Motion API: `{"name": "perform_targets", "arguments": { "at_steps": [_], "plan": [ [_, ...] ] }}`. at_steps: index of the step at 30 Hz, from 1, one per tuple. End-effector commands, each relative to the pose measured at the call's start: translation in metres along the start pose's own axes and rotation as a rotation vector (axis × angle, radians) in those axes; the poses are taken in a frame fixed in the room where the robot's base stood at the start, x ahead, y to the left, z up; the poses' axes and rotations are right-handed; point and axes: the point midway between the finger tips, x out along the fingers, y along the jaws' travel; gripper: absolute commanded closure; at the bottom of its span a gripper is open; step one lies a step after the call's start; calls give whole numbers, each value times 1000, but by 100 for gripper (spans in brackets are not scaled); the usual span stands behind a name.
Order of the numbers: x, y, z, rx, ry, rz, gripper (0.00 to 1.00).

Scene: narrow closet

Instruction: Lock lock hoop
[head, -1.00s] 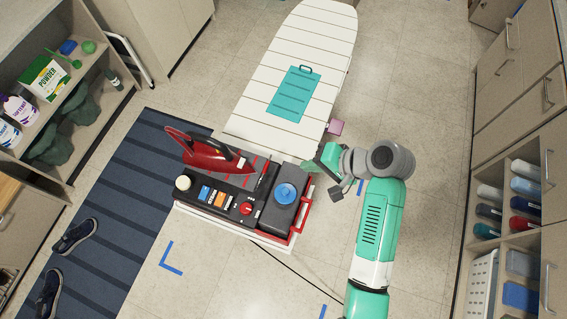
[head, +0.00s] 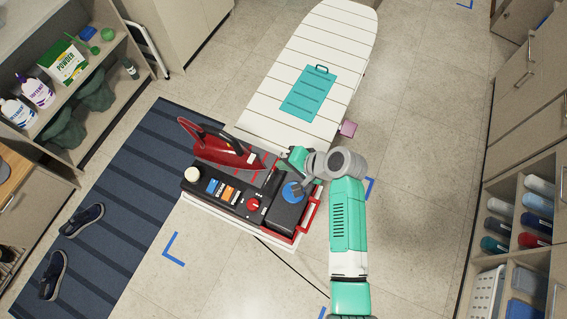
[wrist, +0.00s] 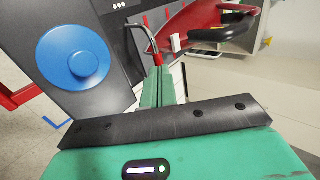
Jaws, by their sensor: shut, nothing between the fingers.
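The lock hoop (wrist: 140,30) is a thin grey bent bar in the wrist view, rising from the dark top of the ironing station (head: 238,195) and curving down toward a small red tip. In the head view I cannot make it out; my gripper covers that area. The red iron (head: 228,152) rests on the station's left rear part and also shows in the wrist view (wrist: 198,18). My green gripper (wrist: 158,72) is shut and empty, its fingertips close to the hoop's red end. I cannot tell whether they touch. In the head view my gripper (head: 293,158) is over the station's right rear edge.
A blue round cap (head: 291,192) sits on the station right beside my gripper. A red side handle (head: 308,212) edges the station. The white ironing board (head: 335,45) extends behind it, with a teal panel (head: 308,92). Drawers and shelves (head: 520,200) stand right; floor between is clear.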

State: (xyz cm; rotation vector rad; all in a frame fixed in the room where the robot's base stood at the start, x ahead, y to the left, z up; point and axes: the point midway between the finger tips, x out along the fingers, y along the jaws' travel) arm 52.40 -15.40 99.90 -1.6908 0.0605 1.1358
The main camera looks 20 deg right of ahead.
Motion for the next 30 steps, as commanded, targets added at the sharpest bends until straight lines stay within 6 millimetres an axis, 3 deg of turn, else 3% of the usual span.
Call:
{"name": "perform_targets", "arguments": {
  "at_steps": [30],
  "plan": [
    [10, -11, 0, -1, -1, 98, 100]
  ]
}}
